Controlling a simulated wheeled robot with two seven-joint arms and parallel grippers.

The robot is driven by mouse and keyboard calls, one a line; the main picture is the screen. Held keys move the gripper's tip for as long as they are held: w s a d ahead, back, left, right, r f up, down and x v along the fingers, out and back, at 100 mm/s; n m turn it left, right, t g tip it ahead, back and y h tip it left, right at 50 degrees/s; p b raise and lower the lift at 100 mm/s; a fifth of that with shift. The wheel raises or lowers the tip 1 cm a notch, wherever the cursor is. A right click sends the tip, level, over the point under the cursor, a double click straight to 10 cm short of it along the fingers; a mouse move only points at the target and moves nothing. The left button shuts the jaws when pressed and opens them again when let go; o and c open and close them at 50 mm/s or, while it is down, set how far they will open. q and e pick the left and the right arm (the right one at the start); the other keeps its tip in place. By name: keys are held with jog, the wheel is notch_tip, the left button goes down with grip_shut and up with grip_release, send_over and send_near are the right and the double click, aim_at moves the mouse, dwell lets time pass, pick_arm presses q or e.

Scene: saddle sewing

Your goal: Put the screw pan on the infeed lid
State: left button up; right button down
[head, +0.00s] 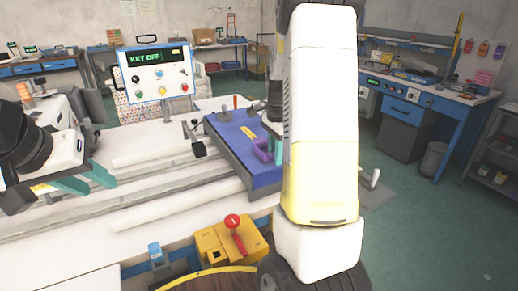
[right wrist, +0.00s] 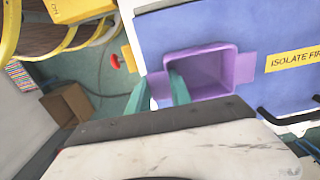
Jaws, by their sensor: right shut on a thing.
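The screw pan is a small purple open box with side tabs; in the right wrist view the pan (right wrist: 215,70) appears over the blue infeed lid (right wrist: 185,25). In the head view the pan (head: 263,152) shows over the lid (head: 228,143), partly hidden by my right arm. I cannot tell whether its base touches the lid. My left gripper (head: 88,180) is open and empty, left of the lid above the pale machine bed.
A control panel reading KEY OFF (head: 158,75) stands behind the bed. A yellow box with a red lever (head: 228,245) is in front of the lid. The lid bears a yellow label (right wrist: 293,60). Blue workbenches line the far walls.

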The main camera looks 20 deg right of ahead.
jog(key=c, duration=1.2)
grip_release()
jog(key=shift+f, duration=0.15)
jog(key=shift+o, duration=0.2)
notch_tip(320, 180, up, 11)
jog(key=s+a+r+n+t+y, duration=0.1)
jog(key=s+a+r+n+t, duration=0.1)
jog(key=s+a+n, duration=0.5)
jog(key=s+a+r+n+t+y, duration=0.1)
jog(key=s+a+r+n+t, duration=0.2)
jog(key=s+a+n, duration=0.5)
jog(key=s+n+t, duration=0.1)
jog(key=s+n, duration=0.1)
jog(key=s, duration=0.3)
jog(key=shift+s+a, duration=0.25)
jog(key=shift+s, duration=0.05)
